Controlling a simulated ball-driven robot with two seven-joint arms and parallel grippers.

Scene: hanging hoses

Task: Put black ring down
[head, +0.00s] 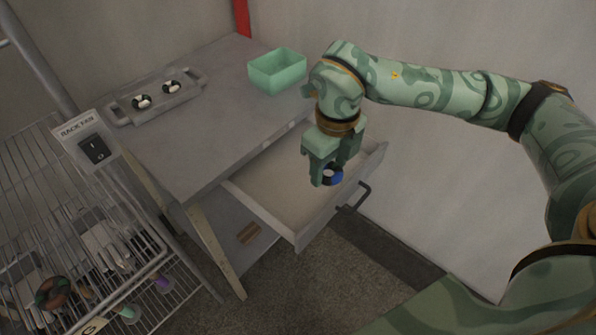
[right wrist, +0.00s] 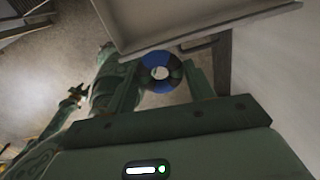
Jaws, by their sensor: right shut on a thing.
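My right gripper (head: 327,180) is shut on a ring (head: 333,176), dark with blue parts, held over the outer right part of the open drawer. In the right wrist view the ring (right wrist: 160,73) is black and blue with a pale centre, between the fingers of the gripper (right wrist: 168,78). Two black-and-white rings (head: 141,101) (head: 170,87) lie apart on a grey tray (head: 188,93) on the table. My left gripper does not show in the head view.
The drawer (head: 272,215) stands open under the grey table (head: 215,125); its visible floor looks empty. A mint green bin (head: 277,72) stands at the table's back right. A wire rack (head: 60,230) with a switch box (head: 93,147) is at left. The table's middle is clear.

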